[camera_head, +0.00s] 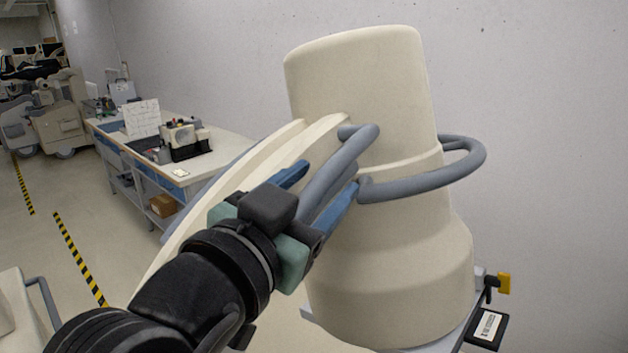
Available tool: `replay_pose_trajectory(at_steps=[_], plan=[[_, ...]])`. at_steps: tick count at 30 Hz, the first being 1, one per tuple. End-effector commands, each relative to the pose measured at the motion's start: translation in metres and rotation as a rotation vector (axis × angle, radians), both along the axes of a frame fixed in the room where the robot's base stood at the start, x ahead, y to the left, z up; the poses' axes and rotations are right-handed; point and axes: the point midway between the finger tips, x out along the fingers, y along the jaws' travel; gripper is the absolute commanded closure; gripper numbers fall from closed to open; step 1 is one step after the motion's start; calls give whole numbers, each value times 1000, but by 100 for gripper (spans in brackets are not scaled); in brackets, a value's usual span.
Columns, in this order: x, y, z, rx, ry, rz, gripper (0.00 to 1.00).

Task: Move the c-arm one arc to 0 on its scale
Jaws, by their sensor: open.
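The c-arm's cream arc (228,182) curves down to the left behind my gripper. It meets a large cream housing (362,85) that fills the middle right. A grey tubular handle (352,148) curves out from the housing's left side, and a grey loop (425,187) stands out on its right side. My gripper (325,184) is open, with its blue fingers on either side of the left handle's lower stretch. I cannot tell whether the fingers touch the handle. No scale or 0 mark can be read in this view.
A workbench (222,146) with a small machine (185,138) stands at the left along the wall. A black tag (487,328) and a yellow part (503,283) show at lower right. Open floor with striped tape (80,258) lies at left.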

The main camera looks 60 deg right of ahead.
Motion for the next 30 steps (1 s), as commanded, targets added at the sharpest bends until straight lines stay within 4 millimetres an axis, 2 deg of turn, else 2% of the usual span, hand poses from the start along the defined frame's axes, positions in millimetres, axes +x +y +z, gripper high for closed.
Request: replay_pose_trajectory(at_steps=[4,5,12,15,30], plan=[[0,0,0,0,0,0,39],[0,0,0,0,0,-1,42],[0,0,0,0,1,-1,85],[0,0,0,0,1,-1,100],[0,0,0,0,1,0,100]])
